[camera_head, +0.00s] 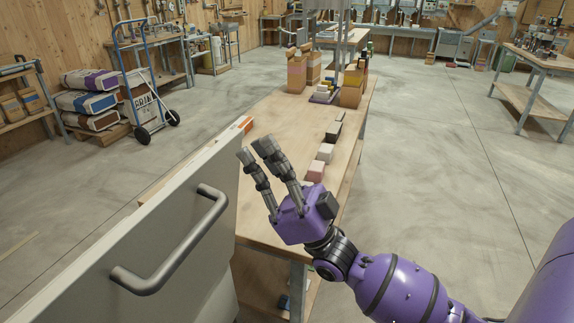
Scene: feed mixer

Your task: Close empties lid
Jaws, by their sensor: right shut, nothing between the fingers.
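The lid, a large pale grey panel (95,255), stands steeply tilted at the lower left. A dark grey bar handle (178,250) is fixed on its near face. My right gripper (254,149), purple with grey fingers, is just right of the lid's upper right corner. It is shut and empty, fingers pointing up and left, and I cannot tell if it touches the lid. The container under the lid is out of view. My left gripper is not in view.
A wooden workbench (280,125) runs behind the gripper. Small blocks (325,152) line its right edge, and paper bags (297,75) stand at its far end. A blue hand truck (140,80) and stacked sacks (90,100) are at the left.

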